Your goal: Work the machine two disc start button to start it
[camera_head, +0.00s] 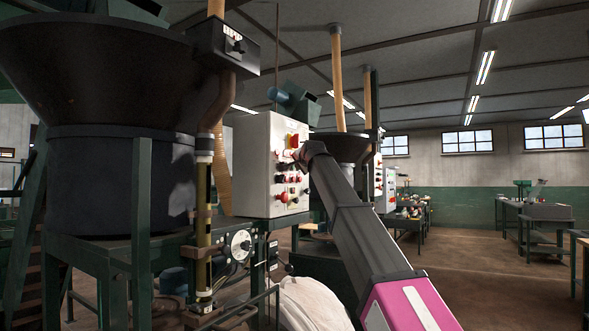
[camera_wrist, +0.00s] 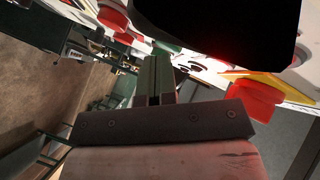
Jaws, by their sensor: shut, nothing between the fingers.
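A white control box (camera_head: 258,165) stands left of centre in the head view, with several buttons and knobs on its right-hand face. My gripper (camera_head: 305,153) is at the upper part of that face. In the wrist view its fingers (camera_wrist: 158,68) are shut with nothing between them and point at the panel. A green button (camera_wrist: 165,46) shows just beyond the fingertips; I cannot tell whether they touch it. A red button with a white rim (camera_wrist: 115,18) is to the upper left. I cannot read which button is the machine two disc start.
A large red knob (camera_wrist: 257,98) on a yellow plate sits right of the fingers. A dark hopper (camera_head: 90,65) on a green frame stands left of the box. Open floor lies to the right.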

